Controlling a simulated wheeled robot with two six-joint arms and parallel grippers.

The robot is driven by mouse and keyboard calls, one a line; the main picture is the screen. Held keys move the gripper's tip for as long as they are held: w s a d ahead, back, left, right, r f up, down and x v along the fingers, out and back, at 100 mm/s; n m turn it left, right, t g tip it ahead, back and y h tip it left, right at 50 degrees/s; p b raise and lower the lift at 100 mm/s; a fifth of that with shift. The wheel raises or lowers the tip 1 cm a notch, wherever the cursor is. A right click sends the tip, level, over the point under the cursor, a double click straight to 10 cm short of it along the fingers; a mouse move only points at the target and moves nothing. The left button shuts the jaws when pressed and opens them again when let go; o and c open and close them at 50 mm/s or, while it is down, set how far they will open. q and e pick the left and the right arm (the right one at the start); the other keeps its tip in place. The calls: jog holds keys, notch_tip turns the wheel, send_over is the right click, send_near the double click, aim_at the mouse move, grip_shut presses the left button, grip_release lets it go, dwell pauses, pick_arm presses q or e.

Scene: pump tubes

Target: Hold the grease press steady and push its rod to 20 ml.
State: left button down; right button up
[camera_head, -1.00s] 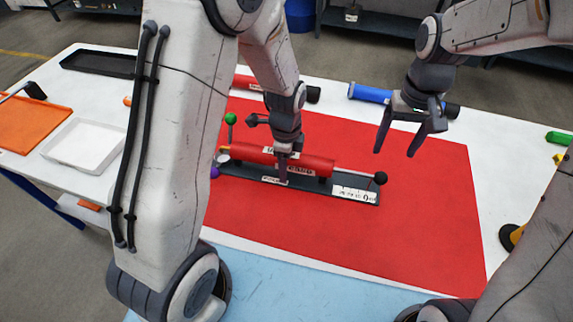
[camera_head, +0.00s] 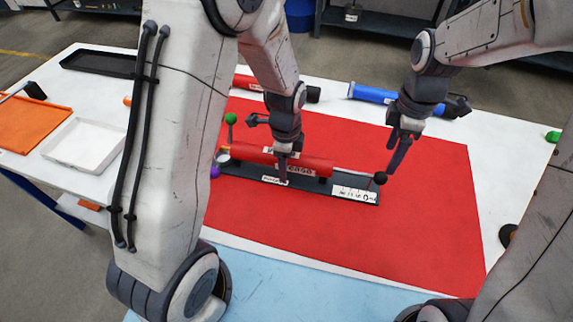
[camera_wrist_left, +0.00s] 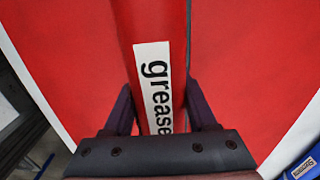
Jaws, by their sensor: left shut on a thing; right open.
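The grease press is a red cylinder (camera_head: 318,165) lying on a dark base (camera_head: 238,174) on the red mat. A rod with a black ball knob (camera_head: 380,178) sticks out at its right end, beside a white scale label (camera_head: 352,193); the scale figures are too small to read surely. My left gripper (camera_head: 284,178) is shut around the red cylinder, and in the left wrist view its fingers (camera_wrist_left: 160,112) flank the "grease" label (camera_wrist_left: 155,88). My right gripper (camera_head: 394,160) is open, its fingers pointing down close beside the knob; whether they touch it I cannot tell.
A green ball (camera_head: 230,118) and a purple ball (camera_head: 214,171) sit at the press's left end. A blue tube (camera_head: 371,93) and another red tube (camera_head: 245,82) lie behind. The red mat's (camera_head: 400,245) front is clear. A white tray (camera_head: 84,145) stands left.

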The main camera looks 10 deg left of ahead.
aim_at(382, 174)
notch_tip(382, 174, down, 10)
jog(key=shift+r, duration=0.1)
dwell(0.4)
grip_shut()
